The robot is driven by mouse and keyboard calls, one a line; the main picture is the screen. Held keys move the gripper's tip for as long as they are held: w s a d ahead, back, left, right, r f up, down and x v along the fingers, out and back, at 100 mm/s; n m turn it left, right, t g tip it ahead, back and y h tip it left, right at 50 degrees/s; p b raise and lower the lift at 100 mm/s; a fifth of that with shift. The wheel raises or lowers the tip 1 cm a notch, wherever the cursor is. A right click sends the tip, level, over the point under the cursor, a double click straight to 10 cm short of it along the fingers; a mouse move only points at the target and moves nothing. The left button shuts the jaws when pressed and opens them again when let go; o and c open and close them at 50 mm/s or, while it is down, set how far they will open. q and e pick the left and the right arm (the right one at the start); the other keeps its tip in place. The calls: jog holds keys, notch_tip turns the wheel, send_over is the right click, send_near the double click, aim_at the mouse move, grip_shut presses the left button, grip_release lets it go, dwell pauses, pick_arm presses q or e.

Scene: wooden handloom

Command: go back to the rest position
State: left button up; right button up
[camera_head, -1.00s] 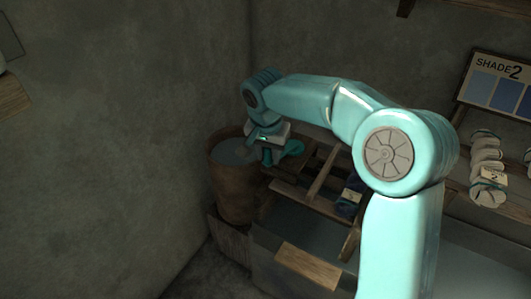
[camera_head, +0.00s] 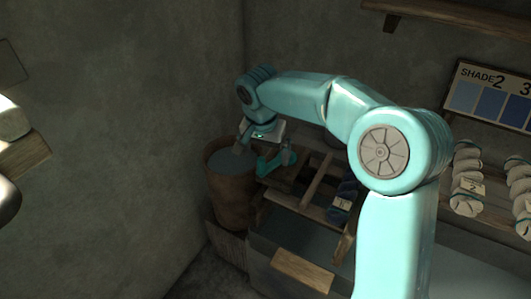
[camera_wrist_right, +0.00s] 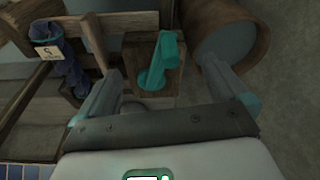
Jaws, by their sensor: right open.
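My right arm is teal and reaches across the middle of the head view, bent at the elbow. My right gripper (camera_head: 252,150) is at its far end, above the corner by the bucket. In the right wrist view the gripper (camera_wrist_right: 163,75) has its two grey fingers wide apart. A teal handle (camera_wrist_right: 157,66) on a wooden block shows between and beyond them; nothing is held. The handle also shows in the head view (camera_head: 277,162), just below and right of the gripper. My left gripper is not in view.
A wooden bucket (camera_head: 231,195) with greyish liquid stands left of the handle. A dark blue tagged skein (camera_head: 343,202) hangs in the wooden frame. Pale skeins (camera_head: 467,180) and a shade board (camera_head: 490,95) are at right. A wooden ledge (camera_head: 25,155) juts in at left.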

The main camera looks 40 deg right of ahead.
pick_arm(q)
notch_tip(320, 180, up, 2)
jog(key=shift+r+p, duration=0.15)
jog(key=shift+p, duration=0.6)
pick_arm(e)
notch_tip(320, 180, up, 3)
jog(key=shift+w+f, duration=0.1)
jog(key=shift+f, duration=0.05)
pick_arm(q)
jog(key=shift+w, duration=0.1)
